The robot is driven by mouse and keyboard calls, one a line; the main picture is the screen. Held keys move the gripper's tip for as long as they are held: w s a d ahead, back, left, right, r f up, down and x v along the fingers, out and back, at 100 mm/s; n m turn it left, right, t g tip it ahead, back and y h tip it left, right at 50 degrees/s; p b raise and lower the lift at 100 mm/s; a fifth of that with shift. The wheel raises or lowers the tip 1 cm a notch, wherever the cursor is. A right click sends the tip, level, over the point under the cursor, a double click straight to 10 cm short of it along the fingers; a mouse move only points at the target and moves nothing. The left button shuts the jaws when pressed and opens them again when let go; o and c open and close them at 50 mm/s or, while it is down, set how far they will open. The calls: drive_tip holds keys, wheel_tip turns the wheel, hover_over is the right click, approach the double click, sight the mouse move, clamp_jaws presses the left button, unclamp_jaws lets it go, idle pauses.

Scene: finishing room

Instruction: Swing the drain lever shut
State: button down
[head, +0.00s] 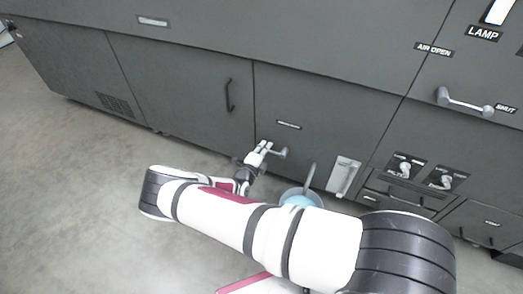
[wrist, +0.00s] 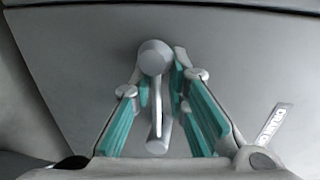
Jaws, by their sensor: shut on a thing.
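The drain lever (wrist: 153,58) is a grey metal lever with a round end, on the dark grey cabinet front. In the wrist view it lies between the teal-padded fingers of my gripper (wrist: 162,88), which is shut on it. In the head view my gripper (head: 266,147) is low at the cabinet front, with the lever's grey end (head: 283,153) showing just to its right. The fingers cover part of the lever. A small label plate (wrist: 272,122) is right of the lever in the wrist view, too blurred to read surely.
A bucket with light blue contents (head: 300,198) stands on the floor right of my gripper, partly behind my arm. A pale panel with a handle (head: 343,176), two small valves and an air lever (head: 465,102) are farther right. The floor at left is clear.

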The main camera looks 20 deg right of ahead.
drive_tip(key=shift+a+f, duration=0.1)
drive_tip(key=shift+f, duration=0.15)
drive_tip(key=c, duration=1.7)
unclamp_jaws()
drive_tip(key=shift+s+a, duration=0.1)
drive_tip(key=v, duration=1.1)
drive_tip(key=shift+s+a+r, duration=0.15)
drive_tip(key=shift+s+a, duration=0.05)
drive_tip(key=shift+s, duration=0.05)
